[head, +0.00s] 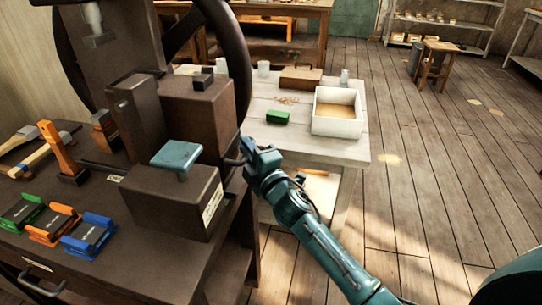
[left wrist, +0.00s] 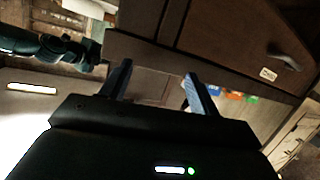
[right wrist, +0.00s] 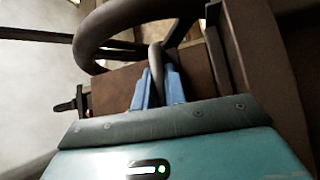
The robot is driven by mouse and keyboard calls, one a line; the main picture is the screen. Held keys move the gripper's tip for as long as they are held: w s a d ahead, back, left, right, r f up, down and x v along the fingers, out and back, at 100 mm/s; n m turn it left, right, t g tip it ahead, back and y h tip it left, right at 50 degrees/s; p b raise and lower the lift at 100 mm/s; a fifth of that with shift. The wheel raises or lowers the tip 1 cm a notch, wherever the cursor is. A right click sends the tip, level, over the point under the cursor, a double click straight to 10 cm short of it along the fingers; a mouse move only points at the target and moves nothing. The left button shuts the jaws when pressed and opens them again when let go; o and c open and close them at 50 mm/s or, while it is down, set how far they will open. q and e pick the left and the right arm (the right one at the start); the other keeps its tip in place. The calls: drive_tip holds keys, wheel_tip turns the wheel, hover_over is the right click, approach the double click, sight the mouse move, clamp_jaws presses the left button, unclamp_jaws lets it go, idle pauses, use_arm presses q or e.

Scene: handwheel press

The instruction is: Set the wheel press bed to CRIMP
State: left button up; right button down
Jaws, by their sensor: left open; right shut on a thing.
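The press has a large dark handwheel (head: 238,62) standing behind its brown body (head: 205,115). A brown block topped by a teal plate (head: 175,157) stands in front, with a pale label (head: 212,203) too small to read. My right gripper (head: 258,158) is at the lower right of the press. In the right wrist view its fingers (right wrist: 156,88) are shut on a thin grey handle (right wrist: 156,58) beside the wheel rim (right wrist: 92,42); how the handle joins the wheel is unclear. My left gripper (left wrist: 155,85) is open and empty before a dark drawer cabinet (left wrist: 225,35), outside the head view.
Green (head: 22,212), orange (head: 53,225) and blue (head: 88,235) blocks lie at the bench's front left, with hammers (head: 40,150) behind. A pale table (head: 345,155) to the right holds a white box (head: 338,122) and a green block (head: 278,117). The floor at right is open.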

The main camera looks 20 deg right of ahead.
sight(230, 151)
drive_tip(key=w+a, duration=0.1)
drive_tip(key=a+b, duration=0.1)
drive_tip(key=a, duration=0.1)
drive_tip(key=w+a, duration=0.1)
drive_tip(key=shift+w+a+b, duration=0.65)
drive_tip(key=shift+w+a, duration=0.2)
drive_tip(key=shift+a, duration=0.25)
use_arm(q)
drive_tip(key=f, duration=0.1)
drive_tip(key=f+m, duration=0.1)
drive_tip(key=shift+w+d+f, duration=0.15)
drive_tip(key=shift+d+f, duration=0.2)
drive_tip(key=shift+d, duration=0.05)
use_arm(e)
drive_tip(key=shift+a+r, duration=0.1)
use_arm(q)
drive_tip(key=shift+r, duration=0.1)
use_arm(e)
drive_tip(key=shift+r, duration=0.1)
drive_tip(key=c, duration=1.6)
unclamp_jaws()
drive_tip(key=shift+w+a, duration=0.15)
drive_tip(key=shift+o, duration=0.7)
